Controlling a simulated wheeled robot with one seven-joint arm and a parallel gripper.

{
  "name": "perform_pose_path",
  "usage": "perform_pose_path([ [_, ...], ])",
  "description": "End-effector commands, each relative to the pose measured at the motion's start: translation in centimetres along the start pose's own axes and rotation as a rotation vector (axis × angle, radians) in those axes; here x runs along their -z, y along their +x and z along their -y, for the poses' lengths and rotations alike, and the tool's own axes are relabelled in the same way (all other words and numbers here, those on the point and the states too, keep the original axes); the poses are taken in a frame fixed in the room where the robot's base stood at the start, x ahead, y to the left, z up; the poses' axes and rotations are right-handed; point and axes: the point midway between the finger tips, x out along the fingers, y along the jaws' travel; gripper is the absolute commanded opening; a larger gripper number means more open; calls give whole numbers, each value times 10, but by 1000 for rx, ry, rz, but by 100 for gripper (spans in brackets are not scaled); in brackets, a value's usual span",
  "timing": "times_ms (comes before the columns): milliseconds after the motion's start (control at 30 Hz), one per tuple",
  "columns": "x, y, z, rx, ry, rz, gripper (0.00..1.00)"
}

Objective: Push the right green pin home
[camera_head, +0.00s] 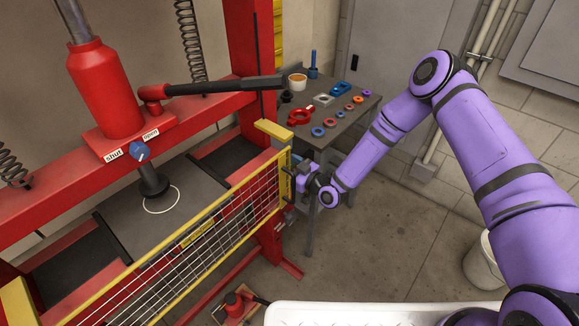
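My gripper (299,178) is at the right end of the yellow mesh guard (205,240), close to the guard's yellow end post (285,178). It is small and dark here, and I cannot tell whether its fingers are open or shut. I cannot make out the right green pin clearly; my gripper and the end post crowd that spot. Whether my gripper touches the post or a pin cannot be told.
A red press frame (246,60) with a red jack (104,90) stands on the left. Behind my gripper, a grey table (345,118) holds rings, a red clamp (300,116) and a cup (297,81). A white bucket (485,265) stands right. Floor between is clear.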

Motion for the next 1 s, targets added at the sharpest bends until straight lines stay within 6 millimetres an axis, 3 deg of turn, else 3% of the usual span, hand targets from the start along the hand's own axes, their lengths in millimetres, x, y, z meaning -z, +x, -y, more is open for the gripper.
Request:
perform_pose_path([
  [167,0,-14,-1,0,0,2,59],
  [600,0,-90,0,-1,1,1,59],
  [800,0,-105,0,0,0,0,59],
  [1000,0,-107,0,0,-1,0,59],
])
